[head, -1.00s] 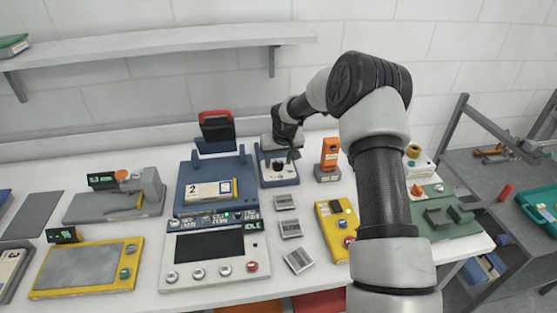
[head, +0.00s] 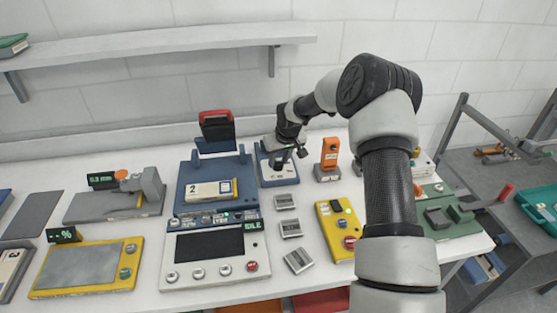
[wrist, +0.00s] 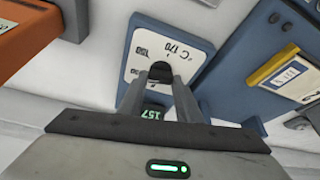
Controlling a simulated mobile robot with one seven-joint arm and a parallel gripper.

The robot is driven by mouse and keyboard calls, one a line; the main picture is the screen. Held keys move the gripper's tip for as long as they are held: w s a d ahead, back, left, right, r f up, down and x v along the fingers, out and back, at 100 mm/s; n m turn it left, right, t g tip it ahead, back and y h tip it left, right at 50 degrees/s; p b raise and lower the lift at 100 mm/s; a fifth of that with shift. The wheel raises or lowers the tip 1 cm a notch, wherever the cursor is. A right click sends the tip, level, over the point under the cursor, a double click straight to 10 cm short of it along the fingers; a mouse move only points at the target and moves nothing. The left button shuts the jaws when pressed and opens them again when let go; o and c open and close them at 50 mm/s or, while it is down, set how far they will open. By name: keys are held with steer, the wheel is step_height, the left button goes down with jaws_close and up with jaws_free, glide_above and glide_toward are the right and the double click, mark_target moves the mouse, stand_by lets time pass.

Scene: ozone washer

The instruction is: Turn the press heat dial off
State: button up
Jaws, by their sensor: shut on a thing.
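The press heat dial (wrist: 161,70) is a small black knob on the white face of a blue control box (wrist: 130,58). The face carries °C marks, with 170 and 150 legible. A green readout (wrist: 152,113) on the box shows 157, partly covered by my fingers. My gripper (wrist: 161,80) is shut on the dial, one finger on each side.
The blue press (head: 205,170) with a red handle stands left of the box. An orange device (head: 329,158) stands close on its right. Several grey blocks (head: 290,228) lie in front. A yellow box (head: 335,235) stands front right.

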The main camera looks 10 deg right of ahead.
steer(key=n+y, duration=0.1)
steer(key=n, duration=0.2)
steer(key=shift+d+f, duration=0.1)
steer(key=shift+d, duration=0.1)
steer(key=n+b, duration=0.1)
steer(key=n, duration=0.1)
steer(key=n+g+y+b, duration=0.1)
steer(key=n, duration=0.2)
steer(key=shift+w+g+y, duration=0.2)
steer(key=shift+g+y, duration=0.1)
steer(key=n+g+b, duration=0.1)
steer(key=n, duration=0.2)
steer(key=shift+d+n+y, duration=0.1)
steer(key=shift+n+y, duration=0.2)
steer(key=shift+y, duration=0.1)
steer(key=shift+w+n+g+b, duration=0.15)
steer(key=shift+n+g, duration=0.3)
steer(key=shift+n, duration=0.45)
steer(key=shift+n+g+b, duration=0.2)
steer(key=shift+n+g, duration=0.25)
steer(key=shift+n, duration=0.45)
steer(key=o, duration=1)
steer(key=shift+o, duration=0.2)
